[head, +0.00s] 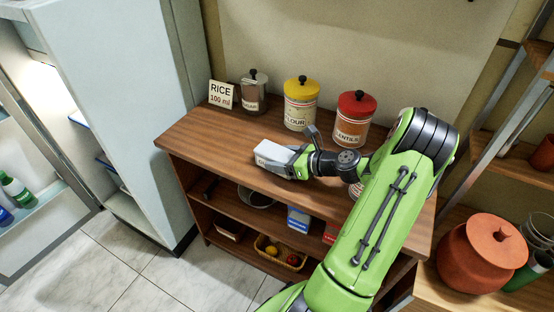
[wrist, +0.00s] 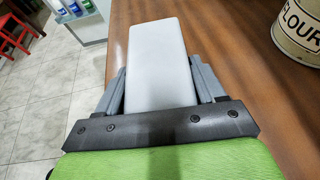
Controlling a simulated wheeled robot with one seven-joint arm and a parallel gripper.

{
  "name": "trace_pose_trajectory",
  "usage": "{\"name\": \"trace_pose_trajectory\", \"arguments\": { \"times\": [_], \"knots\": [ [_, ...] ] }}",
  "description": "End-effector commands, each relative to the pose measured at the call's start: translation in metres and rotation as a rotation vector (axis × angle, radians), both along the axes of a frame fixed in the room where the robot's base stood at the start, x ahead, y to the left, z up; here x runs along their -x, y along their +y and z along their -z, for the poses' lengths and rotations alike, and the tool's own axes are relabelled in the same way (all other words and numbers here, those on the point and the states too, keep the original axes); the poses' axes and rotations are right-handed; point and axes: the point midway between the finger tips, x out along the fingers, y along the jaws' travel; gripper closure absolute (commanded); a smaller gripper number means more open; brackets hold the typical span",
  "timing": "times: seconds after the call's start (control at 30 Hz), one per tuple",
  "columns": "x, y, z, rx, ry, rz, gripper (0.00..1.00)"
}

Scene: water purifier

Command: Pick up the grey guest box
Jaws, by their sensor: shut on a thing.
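The grey guest box (head: 272,152) is a light grey, flat-looking box at the front of the wooden counter top. In the wrist view the box (wrist: 158,60) lies between my two fingers and extends away past them. My gripper (head: 289,163) is shut on the box, one finger along each side; it also shows in the wrist view (wrist: 160,85). In the head view my gripper hides part of the box's right end. I cannot tell whether the box touches the counter or is slightly above it.
The counter's left part (head: 205,130) is clear. Shelves below hold a basket (head: 281,254). An open fridge (head: 110,90) stands left.

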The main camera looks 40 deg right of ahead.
Motion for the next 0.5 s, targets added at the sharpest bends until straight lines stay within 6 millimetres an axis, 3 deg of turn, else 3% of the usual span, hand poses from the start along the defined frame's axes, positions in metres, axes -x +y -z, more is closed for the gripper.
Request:
{"name": "trace_pose_trajectory", "arguments": {
  "times": [0.1,0.33,0.5],
  "knots": [
    [0.000,0.000,-0.001,0.000,-0.002,0.000,0.76],
    [0.000,0.000,-0.006,0.001,-0.001,0.000,0.76],
    [0.000,0.000,-0.046,0.005,-0.002,-0.001,0.76]
  ]
}}
